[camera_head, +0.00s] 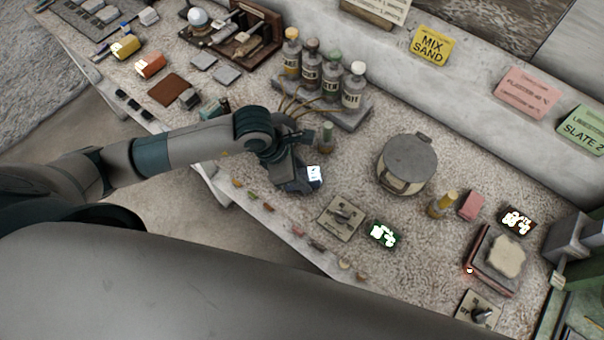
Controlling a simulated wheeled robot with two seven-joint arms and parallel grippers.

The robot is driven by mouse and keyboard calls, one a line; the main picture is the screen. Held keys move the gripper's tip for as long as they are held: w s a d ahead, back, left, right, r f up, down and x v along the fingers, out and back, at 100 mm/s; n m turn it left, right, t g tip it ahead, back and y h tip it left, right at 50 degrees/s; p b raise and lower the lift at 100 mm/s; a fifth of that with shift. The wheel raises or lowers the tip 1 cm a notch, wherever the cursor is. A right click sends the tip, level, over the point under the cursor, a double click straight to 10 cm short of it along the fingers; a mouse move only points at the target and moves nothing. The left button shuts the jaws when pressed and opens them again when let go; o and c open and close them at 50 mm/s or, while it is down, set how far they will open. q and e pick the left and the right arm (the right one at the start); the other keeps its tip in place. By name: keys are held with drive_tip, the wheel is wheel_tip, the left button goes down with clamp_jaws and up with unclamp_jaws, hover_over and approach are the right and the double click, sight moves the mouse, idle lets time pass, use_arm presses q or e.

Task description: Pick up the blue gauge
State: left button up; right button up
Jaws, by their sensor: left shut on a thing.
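The blue gauge (315,174) shows as a small block with a bright white face at the end of my left gripper. Only its lit face and a bluish edge show; the rest is hidden by the gripper. My left gripper (304,181) reaches in from the left and points down over the speckled bench. It is shut on the blue gauge. I cannot tell whether the gauge touches the bench. My right gripper is not in view.
Corked bottles (332,73) stand on a rack behind the gripper. A lidded grey pot (406,163) stands to the right. A switch plate (341,219) and a green lit gauge (383,234) lie in front. Small coloured pieces line the bench's front edge.

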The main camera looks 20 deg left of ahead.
sight(308, 173)
use_arm(q)
drive_tip(key=shift+r, duration=0.35)
wheel_tip(308, 173, up, 3)
drive_tip(key=shift+w+r+b, duration=0.1)
drive_tip(key=shift+r+b, duration=0.05)
drive_tip(key=shift+b, duration=1)
drive_tip(key=s+d+r+p, duration=0.4)
drive_tip(key=s+d+r, duration=0.2)
drive_tip(key=s, duration=0.4)
drive_tip(key=shift+d+r, duration=0.2)
drive_tip(key=shift+r, duration=0.55)
drive_tip(key=o, duration=0.5)
drive_tip(key=shift+c, duration=1.4)
drive_tip(key=shift+w, duration=0.1)
